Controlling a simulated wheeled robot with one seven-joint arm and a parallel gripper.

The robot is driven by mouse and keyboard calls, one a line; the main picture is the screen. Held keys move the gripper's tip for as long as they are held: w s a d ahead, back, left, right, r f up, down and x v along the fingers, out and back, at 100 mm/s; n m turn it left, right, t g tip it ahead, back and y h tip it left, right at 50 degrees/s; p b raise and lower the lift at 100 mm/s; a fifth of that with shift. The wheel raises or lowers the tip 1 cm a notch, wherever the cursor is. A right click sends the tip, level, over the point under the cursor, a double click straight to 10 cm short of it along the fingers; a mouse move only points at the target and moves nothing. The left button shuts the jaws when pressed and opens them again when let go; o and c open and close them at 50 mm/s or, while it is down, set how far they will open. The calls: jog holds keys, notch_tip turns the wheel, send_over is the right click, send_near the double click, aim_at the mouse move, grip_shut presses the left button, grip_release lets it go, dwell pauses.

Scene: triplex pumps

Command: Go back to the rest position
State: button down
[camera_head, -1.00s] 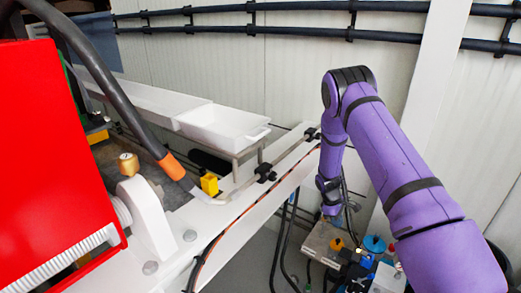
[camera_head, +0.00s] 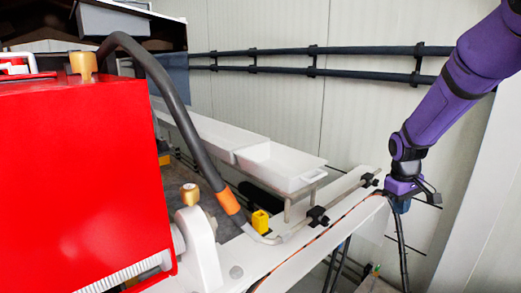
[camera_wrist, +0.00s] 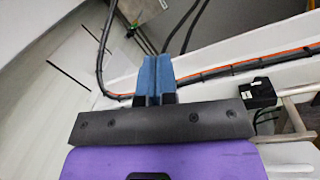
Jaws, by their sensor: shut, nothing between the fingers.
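My gripper (camera_head: 400,208) hangs at the end of my purple arm in the head view, at the right, beside the far end of the white beam. In the wrist view its two blue fingers (camera_wrist: 154,65) are pressed together, with nothing held between them. The fingertips point toward the pale wall and floor area, near the white beam edge and the orange and black cable.
A red housing (camera_head: 85,185) fills the left. A white tray (camera_head: 277,168) stands near the wall. A metal rod with black clamps (camera_head: 317,216) and a yellow block (camera_head: 260,221) sit on the white beam (camera_head: 345,200). Black pipes (camera_head: 330,51) run along the wall.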

jog(key=s+a+r+m+t+y, duration=0.1)
jog(key=s+a+r+m+t, duration=0.3)
jog(key=s+r, duration=1)
jog(key=s+a+r, duration=0.2)
jog(key=s, duration=0.6)
jog(key=s+a+r+t, duration=0.1)
jog(key=s+a+r, duration=0.1)
jog(key=s, duration=0.6)
jog(key=shift+r+y, duration=0.3)
jog(key=shift+r, duration=0.25)
jog(key=shift+w+a, duration=0.1)
dwell(0.9)
